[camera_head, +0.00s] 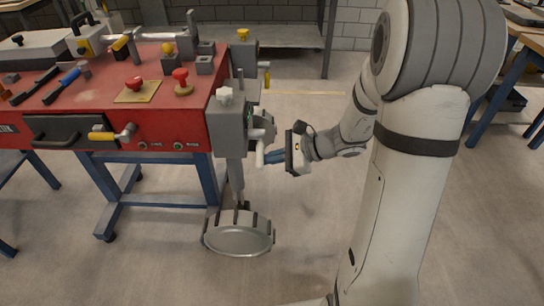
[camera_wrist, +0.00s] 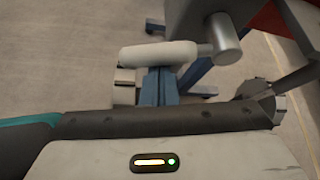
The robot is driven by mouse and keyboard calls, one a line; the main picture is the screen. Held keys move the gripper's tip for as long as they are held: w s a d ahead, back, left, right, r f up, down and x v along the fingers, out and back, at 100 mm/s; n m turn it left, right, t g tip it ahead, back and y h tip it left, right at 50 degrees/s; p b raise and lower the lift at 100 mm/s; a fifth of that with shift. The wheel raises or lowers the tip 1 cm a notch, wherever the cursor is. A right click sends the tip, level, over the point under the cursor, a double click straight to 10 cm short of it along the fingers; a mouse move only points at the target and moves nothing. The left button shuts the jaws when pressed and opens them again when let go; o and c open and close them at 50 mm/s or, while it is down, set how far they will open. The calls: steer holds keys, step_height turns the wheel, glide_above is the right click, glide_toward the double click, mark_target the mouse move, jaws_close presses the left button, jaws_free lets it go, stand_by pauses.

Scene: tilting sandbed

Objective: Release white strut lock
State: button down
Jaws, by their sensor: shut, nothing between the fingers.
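A white handle (camera_head: 259,150) sticks out from the side of a grey strut housing (camera_head: 226,127) at the right end of the red bench. In the wrist view the white handle (camera_wrist: 158,53) is a horizontal cylinder on a grey metal shaft (camera_wrist: 224,36). I cannot tell which of the two is the lock. My gripper (camera_head: 269,158) is shut, with its blue fingers right beside the handle. In the wrist view the gripper fingers (camera_wrist: 158,84) reach to the handle's edge; contact is unclear.
The red bench (camera_head: 180,120) carries knobs, tools and levers. A second housing with a yellow knob (camera_head: 243,34) and yellow handle stands behind. A grey wheel-like foot (camera_head: 238,233) is below the strut. Open floor lies between the bench and my arm.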

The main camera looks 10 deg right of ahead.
step_height(320, 180, down, 4)
steer(key=w+b, duration=0.1)
steer(key=b, duration=0.2)
steer(key=p+v, duration=0.3)
steer(key=v, duration=0.8)
